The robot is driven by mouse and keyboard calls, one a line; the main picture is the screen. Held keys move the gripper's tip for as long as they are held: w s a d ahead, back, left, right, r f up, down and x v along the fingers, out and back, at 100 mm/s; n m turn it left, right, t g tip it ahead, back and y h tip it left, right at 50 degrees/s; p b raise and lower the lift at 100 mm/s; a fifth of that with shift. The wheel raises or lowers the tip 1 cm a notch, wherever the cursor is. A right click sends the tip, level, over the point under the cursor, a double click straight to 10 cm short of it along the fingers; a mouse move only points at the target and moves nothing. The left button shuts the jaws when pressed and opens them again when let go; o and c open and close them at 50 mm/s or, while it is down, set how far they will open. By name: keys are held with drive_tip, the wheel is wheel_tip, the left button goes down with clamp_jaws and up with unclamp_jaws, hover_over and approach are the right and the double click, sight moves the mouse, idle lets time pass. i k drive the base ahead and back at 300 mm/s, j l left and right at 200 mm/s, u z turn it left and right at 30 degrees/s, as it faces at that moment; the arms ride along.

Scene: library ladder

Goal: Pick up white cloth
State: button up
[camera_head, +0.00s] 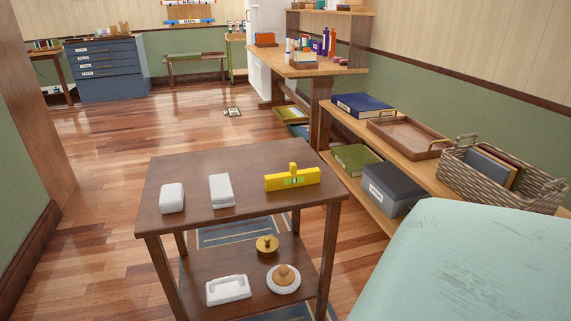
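Two small white items lie on the top of a dark wooden two-level table in the head view. One is a folded, layered-looking white piece (221,190) near the middle of the tabletop, which looks most like the white cloth. The other is a rounded white block (172,198) to its left, close to the left edge. They lie apart, and I cannot tell for certain which is cloth. My gripper is not in view.
The table (240,222) also bears a yellow level-like tool (292,179). Its lower shelf holds a white handled item (228,290), a brass piece (267,246) and a round dish (284,279). A low shelf with a basket (500,176) stands right. Floor is open left.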

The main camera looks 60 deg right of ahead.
sight(222, 194)
drive_tip(key=z, duration=1.15)
drive_tip(key=i+j+z, duration=0.35)
drive_tip(key=j, duration=0.3)
drive_tip(key=i+j+z, duration=0.4)
drive_tip(key=j, duration=0.35)
